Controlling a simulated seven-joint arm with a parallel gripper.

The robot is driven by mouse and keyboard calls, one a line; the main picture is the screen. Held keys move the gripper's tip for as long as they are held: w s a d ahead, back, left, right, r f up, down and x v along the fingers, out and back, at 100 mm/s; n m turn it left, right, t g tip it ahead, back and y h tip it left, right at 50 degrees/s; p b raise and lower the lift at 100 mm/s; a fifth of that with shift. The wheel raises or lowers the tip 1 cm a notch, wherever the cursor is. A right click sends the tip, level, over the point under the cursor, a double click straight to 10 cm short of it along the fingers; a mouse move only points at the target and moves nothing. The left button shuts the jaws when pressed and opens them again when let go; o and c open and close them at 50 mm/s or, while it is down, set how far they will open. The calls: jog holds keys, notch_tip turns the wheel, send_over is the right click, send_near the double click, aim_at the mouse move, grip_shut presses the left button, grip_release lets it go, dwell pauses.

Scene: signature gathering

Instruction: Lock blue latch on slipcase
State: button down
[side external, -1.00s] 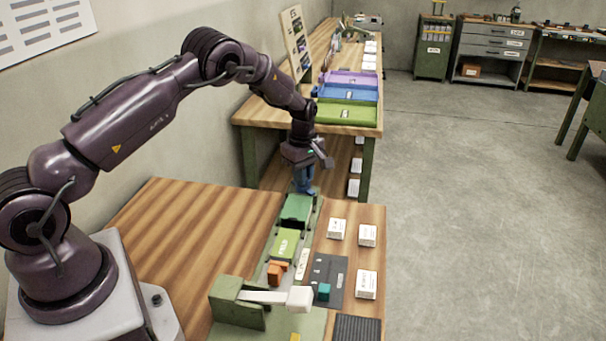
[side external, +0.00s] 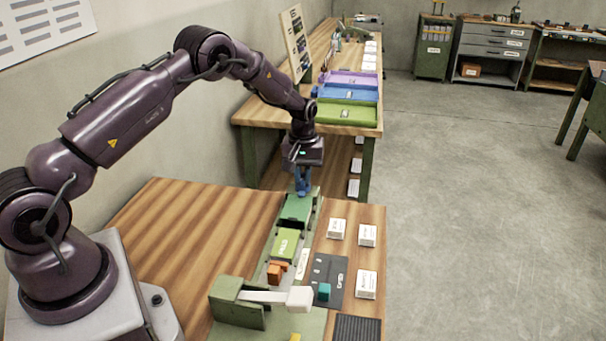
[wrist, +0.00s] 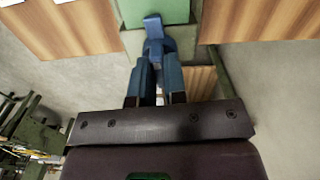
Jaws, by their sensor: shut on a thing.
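The blue latch (wrist: 153,28) stands at the far end of the green slipcase (side external: 297,207), and the slipcase's green face also shows at the top of the wrist view (wrist: 155,10). My gripper (side external: 302,190) points down at that end of the slipcase. In the wrist view my gripper (wrist: 156,70) has its two blue fingers closed around the blue latch's lower part. The fingers hide part of the latch, and I cannot tell whether it is locked.
A second green block (side external: 285,244), orange pieces (side external: 276,272) and a lever with a white handle (side external: 299,299) line the nearer track. White boxes (side external: 367,235) and a dark panel (side external: 328,270) lie to the right. The left of the wooden table (side external: 190,220) is clear.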

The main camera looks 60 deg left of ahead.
aim_at(303, 176)
jog(key=shift+m, duration=0.6)
jog(key=c, duration=1.2)
grip_release()
jog(key=shift+o, duration=0.2)
notch_tip(303, 176, up, 13)
